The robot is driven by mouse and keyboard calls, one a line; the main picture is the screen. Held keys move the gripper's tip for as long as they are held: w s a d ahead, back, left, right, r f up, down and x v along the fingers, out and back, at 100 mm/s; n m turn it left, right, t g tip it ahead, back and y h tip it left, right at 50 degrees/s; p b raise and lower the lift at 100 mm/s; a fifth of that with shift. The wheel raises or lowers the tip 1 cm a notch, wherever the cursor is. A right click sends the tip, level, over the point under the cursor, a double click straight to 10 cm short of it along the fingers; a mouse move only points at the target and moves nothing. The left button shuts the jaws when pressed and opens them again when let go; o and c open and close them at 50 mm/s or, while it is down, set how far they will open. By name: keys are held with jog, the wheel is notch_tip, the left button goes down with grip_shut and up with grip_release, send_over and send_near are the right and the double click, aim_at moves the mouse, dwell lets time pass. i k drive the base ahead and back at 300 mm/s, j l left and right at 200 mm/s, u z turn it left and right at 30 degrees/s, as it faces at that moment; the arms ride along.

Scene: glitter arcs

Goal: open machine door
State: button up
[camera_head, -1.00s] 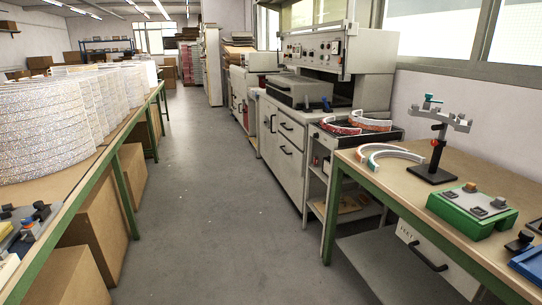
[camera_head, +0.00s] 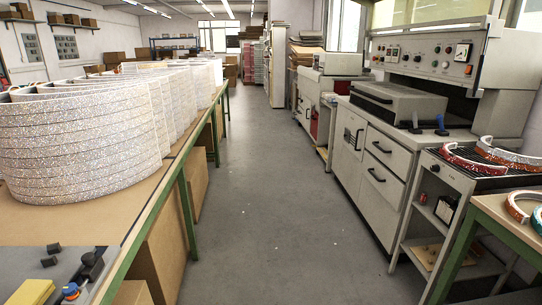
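A large off-white machine (camera_head: 400,185) stands along the right side, with a panel of knobs, buttons and gauges (camera_head: 430,60) above it. Its lower front has a white door panel (camera_head: 349,145) with a dark vertical handle, and two panels with dark slanted handles beside it, an upper one (camera_head: 383,150) and a lower one (camera_head: 376,190). All these fronts look closed. A grey box-shaped unit with a lid (camera_head: 395,101) sits on top, its lid down. My gripper is not in view.
A clear grey floor aisle (camera_head: 265,215) runs ahead. On the left, a green-legged bench (camera_head: 125,205) bears stacks of glittery arcs (camera_head: 75,150), with boxes below. At right, a cart (camera_head: 440,195) with red arcs and a wooden bench edge (camera_head: 500,215) border the aisle.

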aim_at(357, 126)
jog(key=i, duration=0.95)
jog(key=i+z, duration=0.1)
jog(key=i, duration=0.8)
jog(key=i+j, duration=0.1)
jog(key=i, duration=0.85)
jog(key=i+j, duration=0.1)
jog(key=i, duration=0.85)
jog(key=i+l, duration=0.15)
jog(key=i, duration=0.5)
jog(key=i+l, duration=0.15)
jog(key=i, duration=0.45)
